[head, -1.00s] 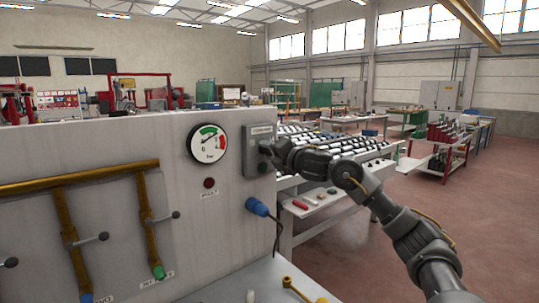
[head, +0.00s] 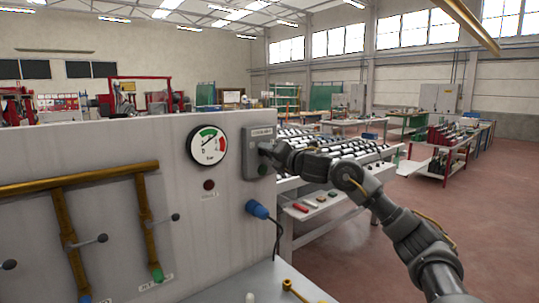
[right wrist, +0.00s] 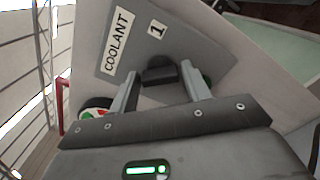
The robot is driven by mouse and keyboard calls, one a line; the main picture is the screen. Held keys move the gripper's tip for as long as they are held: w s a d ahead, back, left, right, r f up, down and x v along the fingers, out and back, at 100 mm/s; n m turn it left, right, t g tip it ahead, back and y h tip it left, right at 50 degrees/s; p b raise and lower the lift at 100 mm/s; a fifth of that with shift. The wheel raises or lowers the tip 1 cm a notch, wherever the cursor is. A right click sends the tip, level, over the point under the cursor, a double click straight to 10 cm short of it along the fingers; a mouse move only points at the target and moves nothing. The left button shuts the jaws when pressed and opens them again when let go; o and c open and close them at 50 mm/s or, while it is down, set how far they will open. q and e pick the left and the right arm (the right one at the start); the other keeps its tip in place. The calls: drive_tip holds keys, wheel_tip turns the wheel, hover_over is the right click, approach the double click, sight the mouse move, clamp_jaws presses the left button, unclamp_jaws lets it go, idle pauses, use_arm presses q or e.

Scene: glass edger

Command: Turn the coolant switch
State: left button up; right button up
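The coolant switch is a black knob (right wrist: 160,74) on a grey plate (right wrist: 172,40) marked COOLANT and 1, seen in the right wrist view. In the head view the grey switch box (head: 251,163) sits on the machine panel, right of the gauge, and my gripper hides the knob. My right gripper (right wrist: 159,80) is open, with one finger on each side of the knob and a small gap showing at each side. In the head view my right gripper (head: 267,149) is right at the box. My left gripper is not in view.
A round pressure gauge (head: 207,145) is left of the box. A blue plug (head: 257,209) with a black cable is below it. Brass pipes (head: 80,180) with valve levers are at the left. A roller table (head: 325,155) stands behind my right arm. The floor at the right is open.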

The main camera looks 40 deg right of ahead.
drive_tip(key=shift+o, duration=1.3)
drive_tip(key=shift+s, duration=0.1)
drive_tip(key=s+b, duration=0.4)
drive_tip(key=s, duration=0.6)
drive_tip(key=shift+s, duration=0.3)
drive_tip(key=shift+a, duration=0.1)
